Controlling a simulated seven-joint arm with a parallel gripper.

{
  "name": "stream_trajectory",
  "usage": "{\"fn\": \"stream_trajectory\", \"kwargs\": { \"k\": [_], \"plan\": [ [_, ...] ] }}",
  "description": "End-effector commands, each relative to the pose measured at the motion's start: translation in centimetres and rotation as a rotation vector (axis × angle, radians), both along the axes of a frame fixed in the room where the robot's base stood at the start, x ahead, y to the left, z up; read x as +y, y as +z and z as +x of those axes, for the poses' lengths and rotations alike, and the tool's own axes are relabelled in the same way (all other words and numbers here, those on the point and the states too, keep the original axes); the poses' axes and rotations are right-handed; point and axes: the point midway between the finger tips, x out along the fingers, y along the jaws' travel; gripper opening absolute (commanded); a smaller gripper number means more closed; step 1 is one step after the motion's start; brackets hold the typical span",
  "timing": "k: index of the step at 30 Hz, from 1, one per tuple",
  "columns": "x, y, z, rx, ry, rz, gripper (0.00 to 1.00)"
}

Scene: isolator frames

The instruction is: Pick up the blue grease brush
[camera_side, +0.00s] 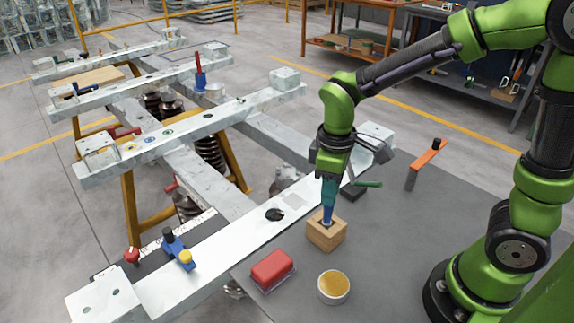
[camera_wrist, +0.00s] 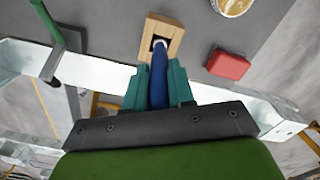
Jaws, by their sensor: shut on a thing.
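The blue grease brush (camera_side: 327,214) stands roughly upright at the wooden block (camera_side: 326,237), its lower end at the block's hole. My gripper (camera_side: 329,194) is above the block, with its teal fingers shut on the brush handle. In the wrist view the blue handle (camera_wrist: 158,75) lies between the fingers of my gripper (camera_wrist: 158,88) and points to the dark hole of the wooden block (camera_wrist: 170,31). A pale part shows at the brush's far end. I cannot tell how deep the brush sits in the hole; the fingers hide part of the handle.
A red box (camera_side: 272,269) and a round tin of yellow grease (camera_side: 333,286) stand close to the block on the grey table (camera_side: 420,235). A green-handled tool (camera_side: 367,184) is just right of my gripper. A long metal beam (camera_side: 215,252) runs along the left.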

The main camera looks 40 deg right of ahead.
Motion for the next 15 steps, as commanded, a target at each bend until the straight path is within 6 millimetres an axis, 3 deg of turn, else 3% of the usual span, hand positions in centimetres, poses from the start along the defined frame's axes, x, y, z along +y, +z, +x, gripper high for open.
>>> {"fn": "stream_trajectory", "kwargs": {
  "k": [7, 15],
  "plan": [
    [0.0, 0.9, 0.1, -0.004, 0.0, 0.001, 0.0],
    [0.0, 6.1, 0.1, -0.006, -0.001, 0.002, 0.0]
  ]
}}
